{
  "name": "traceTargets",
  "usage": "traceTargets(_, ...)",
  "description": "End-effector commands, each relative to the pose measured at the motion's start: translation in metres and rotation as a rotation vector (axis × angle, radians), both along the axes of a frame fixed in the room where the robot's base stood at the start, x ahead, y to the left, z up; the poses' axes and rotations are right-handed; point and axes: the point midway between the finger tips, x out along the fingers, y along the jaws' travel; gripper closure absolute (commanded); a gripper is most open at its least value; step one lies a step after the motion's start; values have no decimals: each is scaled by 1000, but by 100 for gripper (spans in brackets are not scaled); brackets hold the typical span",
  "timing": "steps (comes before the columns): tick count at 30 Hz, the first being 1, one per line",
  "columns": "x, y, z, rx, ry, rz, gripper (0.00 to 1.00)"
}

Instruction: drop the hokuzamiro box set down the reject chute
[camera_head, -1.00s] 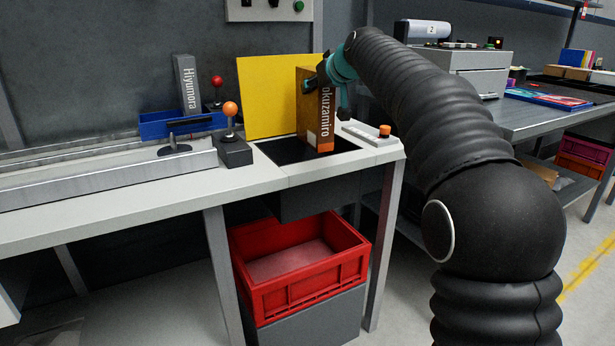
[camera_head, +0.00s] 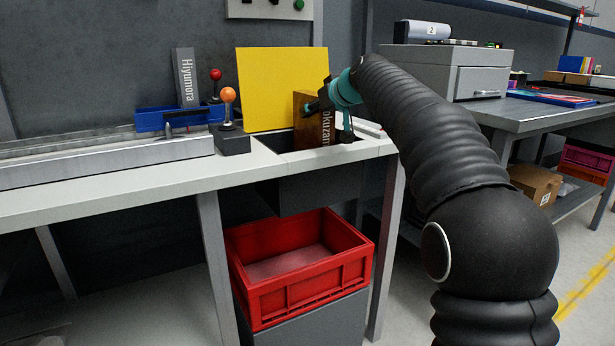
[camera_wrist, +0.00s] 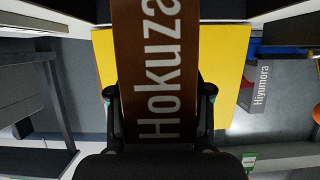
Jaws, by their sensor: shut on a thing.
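The Hokuzamiro box set (camera_head: 309,125) is brown with white lettering. My gripper (camera_head: 331,101), with teal parts, is shut on its upper part. The box is upright, and its lower part is sunk into the dark chute opening (camera_head: 270,143) in the bench top, hidden by the near rim. In the wrist view the box (camera_wrist: 153,60) fills the middle, between the fingers of my gripper (camera_wrist: 158,105). The yellow panel (camera_head: 268,88) stands upright behind the opening. A red crate (camera_head: 297,275) sits below the chute, and I see nothing inside it.
The Hiyumora box (camera_head: 187,76) stands at the left by a blue tray (camera_head: 180,118). Two levers, with an orange knob (camera_head: 228,95) and a red knob (camera_head: 216,74), rise left of the chute. A metal rail (camera_head: 110,150) runs along the bench. The right-hand table (camera_head: 540,115) holds other goods.

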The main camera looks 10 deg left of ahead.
Motion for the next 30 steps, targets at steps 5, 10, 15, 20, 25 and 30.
traceTargets(5, 0, 0, -5, 1, -3, -1, 100)
traceTargets(10, 0, 0, -4, 1, -3, -1, 100)
traceTargets(15, 0, 0, -5, 1, -3, -1, 21)
traceTargets(20, 0, 0, -5, 1, -2, -1, 21)
traceTargets(25, -1, -1, -6, 0, 0, 0, 21)
traceTargets(30, -13, -9, 3, 0, -2, -2, 21)
